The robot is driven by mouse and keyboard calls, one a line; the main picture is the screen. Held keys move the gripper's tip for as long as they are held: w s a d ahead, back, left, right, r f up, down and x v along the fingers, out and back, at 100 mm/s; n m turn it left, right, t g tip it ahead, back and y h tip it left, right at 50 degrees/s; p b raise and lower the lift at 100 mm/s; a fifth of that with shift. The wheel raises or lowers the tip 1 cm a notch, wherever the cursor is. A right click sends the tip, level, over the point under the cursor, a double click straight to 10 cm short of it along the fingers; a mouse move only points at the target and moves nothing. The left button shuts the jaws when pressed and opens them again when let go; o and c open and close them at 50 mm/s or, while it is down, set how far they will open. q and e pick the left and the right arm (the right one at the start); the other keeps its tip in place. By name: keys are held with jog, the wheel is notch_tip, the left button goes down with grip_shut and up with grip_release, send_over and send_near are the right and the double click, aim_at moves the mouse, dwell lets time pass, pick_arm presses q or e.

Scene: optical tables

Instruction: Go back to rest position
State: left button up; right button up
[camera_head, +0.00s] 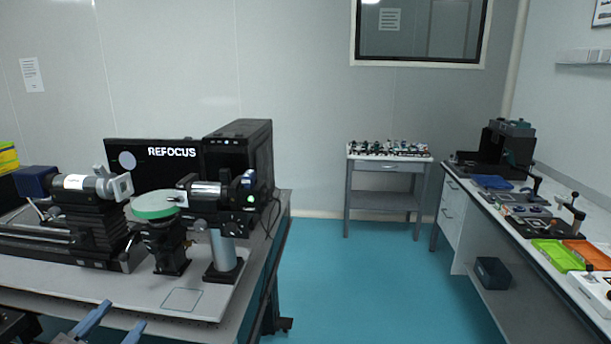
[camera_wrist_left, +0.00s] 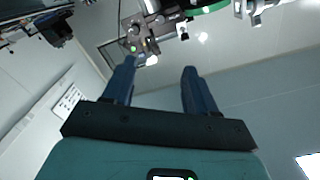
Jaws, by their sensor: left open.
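My left gripper (camera_head: 115,322) shows at the bottom left of the head view, low in front of the optical table's near edge. Its two blue fingers are apart with nothing between them. In the left wrist view the same gripper (camera_wrist_left: 160,82) is open and empty, with the optical devices seen beyond and above its fingertips. My right gripper is not in view.
A small cart (camera_head: 390,168) stands at the back. A side bench (camera_head: 480,205) is on the right. The blue floor (camera_head: 350,285) between is clear.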

pick_arm(q)
jog(key=w+d+f+n+g+p, duration=0.1)
jog(key=w+d+f+n+g, duration=0.15)
jog(key=f, duration=0.55)
jog(key=w+d+f+n+g+p, duration=0.15)
jog(key=w+f, duration=0.25)
jog(key=f, duration=0.5)
jog(key=s+d+f+n+g+h+p, duration=0.1)
jog(key=s+d+f+g+p, duration=0.15)
jog(key=f, duration=0.55)
jog(key=s+d+f+n+g+p, duration=0.1)
jog(key=s+f+g, duration=0.15)
jog(key=f, duration=0.65)
jog(key=s+d+f+n+g+p, duration=0.3)
jog(key=s+d+f+g, duration=0.25)
jog(key=s+f, duration=0.65)
jog(key=s+d+f+n+g+p, duration=0.1)
jog(key=s+d+f+g, duration=0.1)
jog(key=s, duration=0.4)
jog(key=s+d+f+n+g+h, duration=0.1)
jog(key=s+d+f+g, duration=0.1)
jog(key=s, duration=0.5)
jog(key=shift+d+f+p, duration=0.35)
jog(key=shift+d+f, duration=0.35)
jog(key=shift+f, duration=0.2)
